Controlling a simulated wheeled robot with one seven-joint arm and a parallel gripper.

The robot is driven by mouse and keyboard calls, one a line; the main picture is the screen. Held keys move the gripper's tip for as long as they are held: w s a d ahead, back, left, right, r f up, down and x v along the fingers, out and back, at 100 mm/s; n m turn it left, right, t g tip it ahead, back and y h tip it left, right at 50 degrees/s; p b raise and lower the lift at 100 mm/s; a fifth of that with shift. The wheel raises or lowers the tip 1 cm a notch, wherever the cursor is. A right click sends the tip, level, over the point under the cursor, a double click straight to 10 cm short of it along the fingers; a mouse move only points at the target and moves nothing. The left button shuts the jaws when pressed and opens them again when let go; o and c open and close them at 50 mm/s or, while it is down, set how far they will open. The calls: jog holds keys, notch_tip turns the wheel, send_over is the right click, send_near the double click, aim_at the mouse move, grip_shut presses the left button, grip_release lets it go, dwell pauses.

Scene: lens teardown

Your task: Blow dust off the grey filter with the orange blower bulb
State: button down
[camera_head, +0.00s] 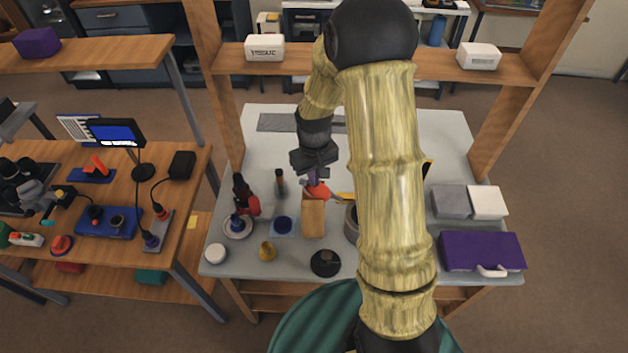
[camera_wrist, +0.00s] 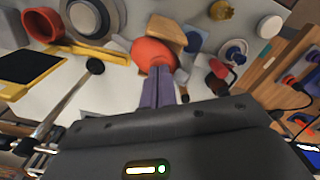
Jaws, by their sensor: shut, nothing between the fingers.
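The orange blower bulb (camera_head: 318,190) lies on the grey table beside the far end of a wooden block. In the wrist view the round orange bulb (camera_wrist: 152,52) is just beyond my fingertips, partly overlapped by them. My gripper (camera_head: 312,179) points down over the bulb. Its purple fingers (camera_wrist: 160,75) are shut with nothing between them. I cannot tell whether they touch the bulb. I cannot pick out the grey filter for sure. A grey ring-shaped part (camera_head: 350,222) is half hidden behind my arm, and it seems to show in the wrist view as grey round parts (camera_wrist: 92,17).
The wooden block (camera_head: 313,219) stands close in front of the bulb. A blue disc (camera_head: 283,225), a yellow knob-like piece (camera_head: 267,251), a black disc (camera_head: 325,263) and a dark bottle (camera_head: 239,188) are nearby. A purple case (camera_head: 481,251) is at right. The back left tabletop looks mostly clear.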

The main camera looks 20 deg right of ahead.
jog(key=shift+r+p, duration=1.3)
jog(key=shift+r, duration=0.2)
jog(key=shift+f, duration=0.2)
jog(key=shift+f+b, duration=1.05)
jog(key=shift+f, duration=0.3)
jog(key=shift+r+p, duration=1.3)
jog(key=shift+r, duration=0.25)
jog(key=shift+f, duration=0.1)
